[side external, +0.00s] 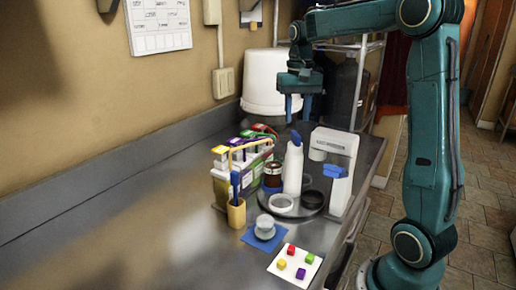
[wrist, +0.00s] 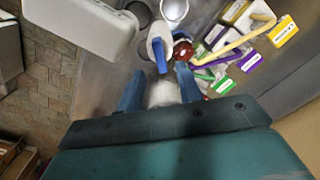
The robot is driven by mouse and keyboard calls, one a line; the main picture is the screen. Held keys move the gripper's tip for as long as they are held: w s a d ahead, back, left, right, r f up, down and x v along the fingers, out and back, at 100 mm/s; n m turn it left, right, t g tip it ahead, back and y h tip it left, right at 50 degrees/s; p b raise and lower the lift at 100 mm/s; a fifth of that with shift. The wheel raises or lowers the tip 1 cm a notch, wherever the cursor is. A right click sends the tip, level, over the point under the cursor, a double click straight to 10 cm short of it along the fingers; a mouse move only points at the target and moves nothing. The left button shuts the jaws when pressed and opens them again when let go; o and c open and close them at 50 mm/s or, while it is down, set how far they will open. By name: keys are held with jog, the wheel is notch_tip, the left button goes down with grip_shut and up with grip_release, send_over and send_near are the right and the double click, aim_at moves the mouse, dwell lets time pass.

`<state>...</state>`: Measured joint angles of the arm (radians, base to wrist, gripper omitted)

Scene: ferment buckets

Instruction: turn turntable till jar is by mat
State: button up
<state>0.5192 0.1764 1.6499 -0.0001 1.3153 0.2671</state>
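A dark round turntable (side external: 298,215) stands on the counter, carrying a white bottle (side external: 293,168) with a blue cap, a reddish-brown jar (side external: 272,175), a white ring-like piece (side external: 281,203) and a dark round piece (side external: 312,199). The jar is at the turntable's back left, partly behind the bottle. It also shows in the wrist view (wrist: 183,50). A blue mat (side external: 250,240) lies in front, with a small pale cup-like object (side external: 265,227) on it.
A wire-handled carrier of coloured cartons (side external: 235,180) stands left of the turntable, with a yellow pen cup (side external: 236,215) before it. A white dispenser-like device (side external: 342,165) stands at right, a white bucket (side external: 270,82) behind. A white card (side external: 282,268) holds several coloured cubes. The left counter is clear.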

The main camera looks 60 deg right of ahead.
aim_at(296, 133)
jog(key=shift+f, duration=2.8)
grip_shut()
